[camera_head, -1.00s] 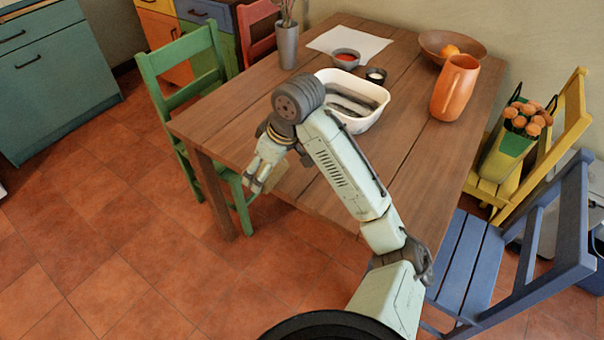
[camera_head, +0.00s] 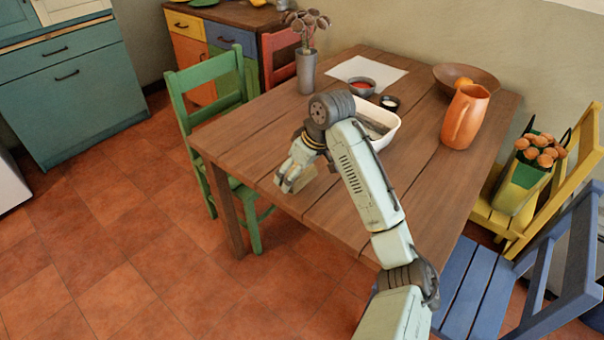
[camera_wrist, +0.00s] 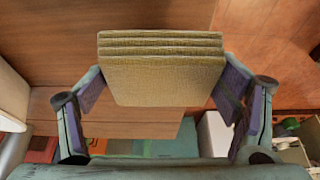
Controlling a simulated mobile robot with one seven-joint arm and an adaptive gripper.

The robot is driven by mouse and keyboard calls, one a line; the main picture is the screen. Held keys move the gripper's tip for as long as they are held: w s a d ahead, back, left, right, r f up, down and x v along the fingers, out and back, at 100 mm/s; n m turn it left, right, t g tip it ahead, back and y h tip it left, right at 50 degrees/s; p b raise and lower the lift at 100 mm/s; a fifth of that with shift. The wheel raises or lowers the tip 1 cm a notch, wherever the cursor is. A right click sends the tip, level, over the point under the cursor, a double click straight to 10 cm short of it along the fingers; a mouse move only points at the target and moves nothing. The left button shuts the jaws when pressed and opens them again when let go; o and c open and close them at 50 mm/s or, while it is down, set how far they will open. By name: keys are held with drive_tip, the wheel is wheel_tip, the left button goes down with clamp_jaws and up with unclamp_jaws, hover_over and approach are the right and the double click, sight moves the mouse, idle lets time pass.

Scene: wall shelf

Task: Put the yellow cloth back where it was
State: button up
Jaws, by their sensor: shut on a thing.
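The yellow cloth (camera_wrist: 160,75) is a folded, layered, dull yellow block in the wrist view. My gripper (camera_wrist: 160,92) is shut on it, with one finger at each side. In the head view my gripper (camera_head: 291,180) is over the near left part of the wooden table (camera_head: 300,207), close to its edge. The arm hides some of the area. I cannot tell how high the cloth is above the table.
A white tub (camera_head: 388,138) with something dark in it stands behind my arm. An orange jug (camera_head: 465,117), a wooden bowl (camera_head: 480,76), a red-filled bowl (camera_head: 361,87) and a vase (camera_head: 306,72) are farther back. Chairs surround the table: green (camera_head: 213,92), blue (camera_head: 468,265) and yellow (camera_head: 567,185).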

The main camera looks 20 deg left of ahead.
drive_tip(key=w, duration=0.4)
drive_tip(key=shift+a+f, duration=0.1)
drive_tip(key=shift+f, duration=0.1)
wheel_tip(320, 180, down, 4)
drive_tip(key=b, duration=0.4)
drive_tip(key=shift+w+r, duration=0.1)
drive_tip(key=shift+r, duration=0.2)
drive_tip(key=shift+f, duration=0.15)
drive_tip(key=o, duration=1.2)
drive_tip(key=shift+c, duration=0.2)
drive_tip(key=b+v, duration=0.1)
drive_tip(key=v, duration=1.1)
